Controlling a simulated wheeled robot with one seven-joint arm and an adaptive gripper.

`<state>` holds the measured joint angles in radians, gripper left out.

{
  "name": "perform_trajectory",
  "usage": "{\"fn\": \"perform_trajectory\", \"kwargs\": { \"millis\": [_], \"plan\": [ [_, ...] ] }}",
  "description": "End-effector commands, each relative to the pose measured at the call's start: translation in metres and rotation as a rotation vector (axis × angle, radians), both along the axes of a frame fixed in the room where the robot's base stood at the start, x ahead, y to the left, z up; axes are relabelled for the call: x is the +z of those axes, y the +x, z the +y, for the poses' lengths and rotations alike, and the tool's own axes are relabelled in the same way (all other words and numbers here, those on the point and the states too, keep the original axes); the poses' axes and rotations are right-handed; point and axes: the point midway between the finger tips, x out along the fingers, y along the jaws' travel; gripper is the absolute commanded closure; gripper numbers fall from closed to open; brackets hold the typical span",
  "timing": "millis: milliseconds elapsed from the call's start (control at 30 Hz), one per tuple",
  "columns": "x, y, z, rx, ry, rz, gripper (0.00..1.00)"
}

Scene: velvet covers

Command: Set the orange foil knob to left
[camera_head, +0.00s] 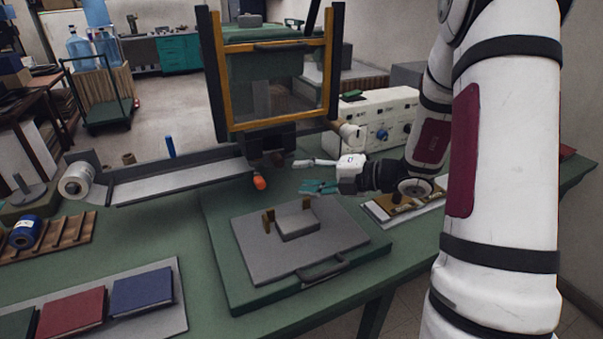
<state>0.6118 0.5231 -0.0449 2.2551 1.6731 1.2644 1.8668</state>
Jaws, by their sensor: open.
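The orange knob (259,182) sticks out below the dark block under the framed glass press, just above the green base. It is small here, and I cannot tell which way it is set. My gripper (303,175) is to the right of the knob, pointing left towards it, with a clear gap between them. Its fingers, one pale and one teal, are spread apart with nothing between them.
The orange-framed glass guard (277,82) stands above the knob. A grey plate with a handle (322,268) lies in front. A long grey tray (180,183) extends left. A pale control box (378,118) stands behind my gripper. Coloured covers (142,291) lie front left.

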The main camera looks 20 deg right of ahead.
Motion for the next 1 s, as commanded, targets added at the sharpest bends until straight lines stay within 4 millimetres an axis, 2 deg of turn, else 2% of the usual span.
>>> {"fn": "perform_trajectory", "kwargs": {
  "millis": [300,1000],
  "plan": [
    [0.0019,-0.0113,-0.0112,-0.001,0.000,0.001,0.57],
    [0.0017,-0.0114,-0.0110,0.000,0.000,0.000,0.57]
  ]
}}
